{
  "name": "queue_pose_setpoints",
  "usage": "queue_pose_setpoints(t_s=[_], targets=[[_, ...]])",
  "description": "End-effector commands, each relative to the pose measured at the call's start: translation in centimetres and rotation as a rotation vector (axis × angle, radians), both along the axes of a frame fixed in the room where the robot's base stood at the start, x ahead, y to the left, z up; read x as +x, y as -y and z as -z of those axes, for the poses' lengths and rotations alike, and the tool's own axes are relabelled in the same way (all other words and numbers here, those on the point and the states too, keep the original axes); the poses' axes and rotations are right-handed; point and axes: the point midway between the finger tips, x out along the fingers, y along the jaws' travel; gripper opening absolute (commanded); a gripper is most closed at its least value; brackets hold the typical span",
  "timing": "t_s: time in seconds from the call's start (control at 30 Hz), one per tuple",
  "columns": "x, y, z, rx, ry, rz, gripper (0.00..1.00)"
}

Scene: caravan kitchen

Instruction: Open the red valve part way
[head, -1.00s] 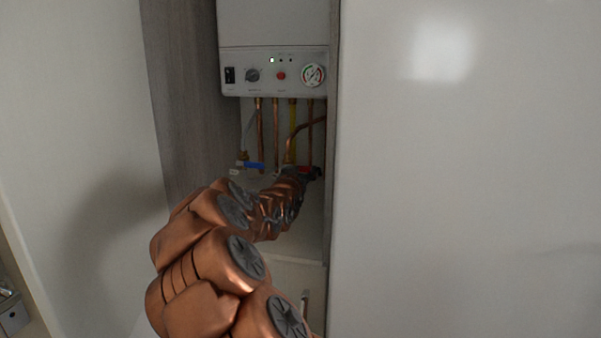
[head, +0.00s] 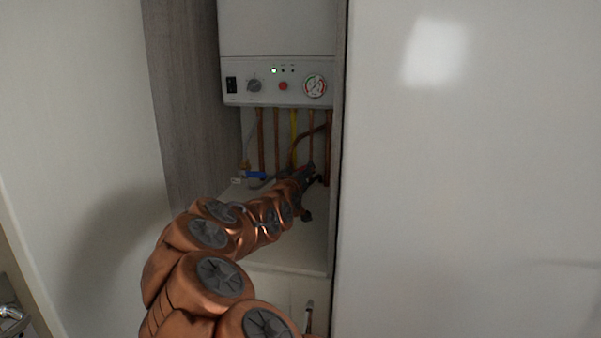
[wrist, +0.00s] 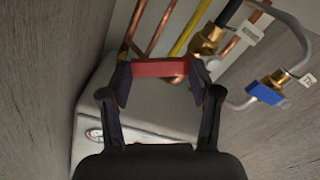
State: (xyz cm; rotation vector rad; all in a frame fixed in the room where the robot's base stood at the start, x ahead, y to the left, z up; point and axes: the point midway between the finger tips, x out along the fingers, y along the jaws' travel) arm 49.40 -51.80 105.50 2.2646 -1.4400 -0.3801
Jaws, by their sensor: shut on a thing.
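The red valve handle (wrist: 160,68) lies between my gripper's two fingers in the wrist view, with a finger at each end of it. My gripper (wrist: 160,78) is shut on this handle. In the head view my gripper (head: 307,175) is small and dark, at the pipes under the boiler. It hides the red handle there. The valve's body is not clear in either view, so I cannot tell how far the valve is turned.
A blue valve handle (head: 256,175) is left of my gripper; it also shows in the wrist view (wrist: 265,93). Copper pipes and a yellow pipe (head: 293,138) hang below the white boiler (head: 276,82). Grey wood side walls and a white panel (head: 460,190) bound the narrow recess.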

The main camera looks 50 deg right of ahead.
Motion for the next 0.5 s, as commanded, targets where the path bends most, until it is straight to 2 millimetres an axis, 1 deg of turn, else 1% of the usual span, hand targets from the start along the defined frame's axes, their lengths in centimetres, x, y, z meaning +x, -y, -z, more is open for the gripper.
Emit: queue_pose_setpoints(t_s=[0.03,0.23,0.5], targets=[[-0.57,0.34,-0.88,-0.016,-0.007,0.009,0.00],[-0.59,0.13,-1.23,-0.047,-0.069,0.007,0.00],[-0.61,0.14,-1.44,-0.060,-0.091,0.007,0.00]])
